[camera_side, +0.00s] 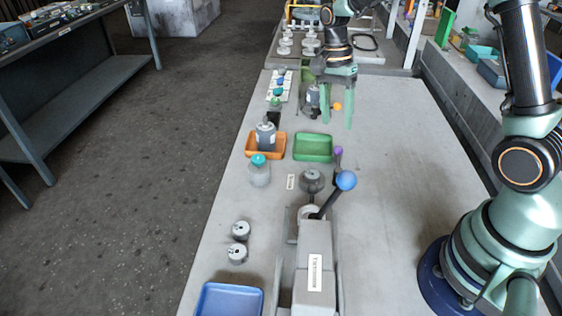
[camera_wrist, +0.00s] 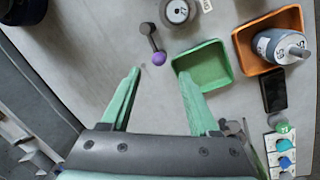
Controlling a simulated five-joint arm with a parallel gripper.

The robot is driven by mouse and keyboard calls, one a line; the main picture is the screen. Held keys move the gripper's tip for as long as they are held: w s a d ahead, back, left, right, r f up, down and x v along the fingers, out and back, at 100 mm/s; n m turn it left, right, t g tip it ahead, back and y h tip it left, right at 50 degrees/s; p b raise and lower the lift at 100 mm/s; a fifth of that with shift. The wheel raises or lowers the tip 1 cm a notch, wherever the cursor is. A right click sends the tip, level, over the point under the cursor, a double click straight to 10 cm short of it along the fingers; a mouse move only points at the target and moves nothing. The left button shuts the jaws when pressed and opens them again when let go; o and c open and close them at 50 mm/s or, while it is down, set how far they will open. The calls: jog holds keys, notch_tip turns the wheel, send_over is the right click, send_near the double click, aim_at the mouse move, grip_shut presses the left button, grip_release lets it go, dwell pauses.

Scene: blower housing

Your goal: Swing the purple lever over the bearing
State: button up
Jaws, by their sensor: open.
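The purple lever's round knob (camera_side: 338,151) shows in the side view just right of the green tray. In the wrist view the purple lever (camera_wrist: 158,58) has a short dark arm running from the knob up to a dark rounded end, and it lies beside the bearing, not over it. The bearing (camera_side: 312,180) is a round grey piece left of the lever in the side view; in the wrist view it (camera_wrist: 178,10) is partly cut off at the top edge. My gripper (camera_side: 337,118) is open and empty, farther back than the knob. In the wrist view the knob appears just beyond the gap between the fingertips (camera_wrist: 158,74).
A green tray (camera_side: 313,147) sits close to the lever, with an orange tray (camera_side: 251,152) holding a grey motor-like part beside it. A blue-knobbed lever (camera_side: 346,180) stands near the bearing. The bench (camera_side: 400,160) to the right is clear.

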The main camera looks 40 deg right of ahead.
aim_at(338, 165)
jog(key=f, duration=0.2)
jog(key=s+f, duration=0.1)
jog(key=f, duration=0.5)
jog(key=shift+s+d, duration=0.15)
jog(key=shift+s, duration=0.15)
